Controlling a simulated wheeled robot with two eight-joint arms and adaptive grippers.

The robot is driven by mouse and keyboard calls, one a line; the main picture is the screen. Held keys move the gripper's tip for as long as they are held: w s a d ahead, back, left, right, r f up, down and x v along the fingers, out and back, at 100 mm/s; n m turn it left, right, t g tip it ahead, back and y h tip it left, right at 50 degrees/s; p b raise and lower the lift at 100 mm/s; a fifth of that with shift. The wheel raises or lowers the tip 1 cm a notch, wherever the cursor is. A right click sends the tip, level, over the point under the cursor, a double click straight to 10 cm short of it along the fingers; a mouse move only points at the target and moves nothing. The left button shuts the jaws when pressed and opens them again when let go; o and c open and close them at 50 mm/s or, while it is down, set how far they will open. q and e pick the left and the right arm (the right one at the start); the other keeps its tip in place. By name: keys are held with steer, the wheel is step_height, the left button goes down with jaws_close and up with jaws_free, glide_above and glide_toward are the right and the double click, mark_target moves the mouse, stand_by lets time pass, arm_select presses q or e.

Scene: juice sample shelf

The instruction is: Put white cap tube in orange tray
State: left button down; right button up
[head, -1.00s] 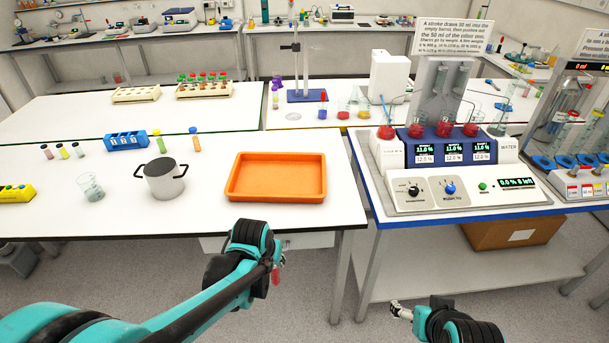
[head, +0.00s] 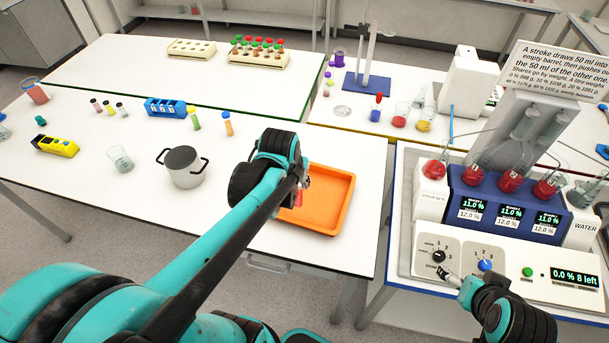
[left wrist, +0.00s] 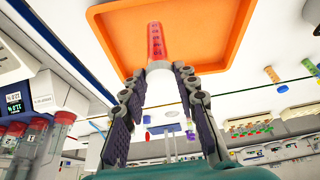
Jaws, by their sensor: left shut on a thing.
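My left gripper (head: 304,181) is over the left part of the orange tray (head: 343,205). In the left wrist view its fingers (left wrist: 158,76) are shut on the white cap tube (left wrist: 155,40), by its white cap end. The tube has a red body with dark marks, and its body points away from the fingers toward the orange tray (left wrist: 225,45). In the head view a bit of the red tube (head: 299,198) shows below the gripper, against the tray. I cannot tell whether it touches the tray. My right gripper (head: 440,272) is by the dial panel; its fingers are too small to read.
A steel pot (head: 184,168) and a beaker (head: 120,158) stand left of my left arm. A blue rack (head: 165,107) and several small capped tubes stand behind them. The dispensing machine (head: 500,260) stands on the right table. The tray's visible inside is otherwise empty.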

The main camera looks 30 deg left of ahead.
arm_select(q)
steer(key=w+a+f+b, duration=0.3)
steer(key=w+a+f, duration=0.2)
steer(key=w+f, duration=0.5)
steer(key=shift+a+f, duration=0.3)
steer(key=shift+f, duration=0.15)
steer(key=shift+s, duration=0.1)
steer(key=shift+f+b, duration=0.1)
steer(key=shift+b, duration=0.35)
steer(key=c, duration=1.2)
jaws_free()
steer(key=shift+o, duration=0.2)
